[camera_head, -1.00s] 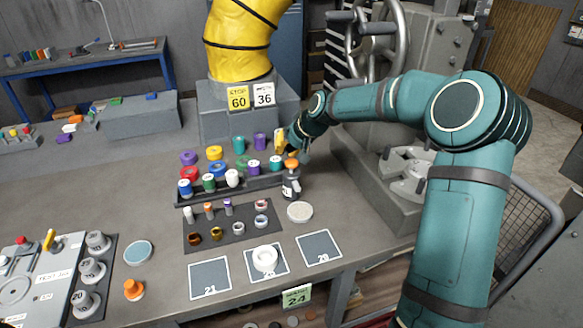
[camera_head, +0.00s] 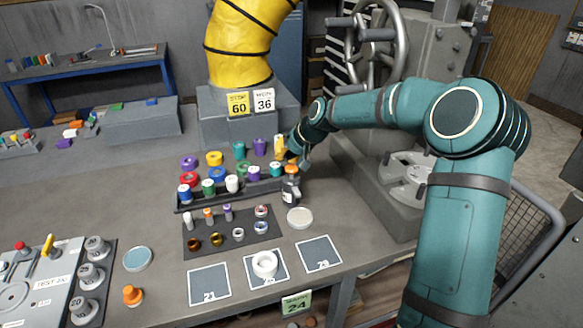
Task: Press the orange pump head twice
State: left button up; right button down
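A small dark pump bottle with a white label (camera_head: 290,187) stands upright on the bench, at the right end of the black rack. Its orange pump head (camera_head: 291,169) is on top. My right gripper (camera_head: 295,160) comes in from the right and is directly above the pump head, touching it or very close. The fingertips are small and partly hidden, so I cannot tell whether they are open or shut. I cannot tell how far the head is pressed down. My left gripper is not in view.
The black rack (camera_head: 185,208) of coloured rolls is left of the bottle. A dark mat (camera_head: 215,228) with small parts and a pale round disc (camera_head: 300,217) are in front. A large grey machine (camera_head: 372,180) stands at right.

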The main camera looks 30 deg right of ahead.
aim_at(286, 167)
jog(key=shift+f, duration=0.1)
dwell(0.4)
jog(key=shift+f+b, duration=0.3)
jog(key=shift+f, duration=0.05)
jog(key=shift+f+b, duration=0.75)
jog(key=shift+f, duration=0.3)
dwell(1.1)
jog(key=shift+r, duration=0.1)
jog(key=shift+r+p, duration=0.95)
jog(key=shift+r, duration=0.45)
jog(key=shift+r+p, duration=1.7)
jog(key=shift+r, duration=0.85)
jog(key=shift+f, duration=0.1)
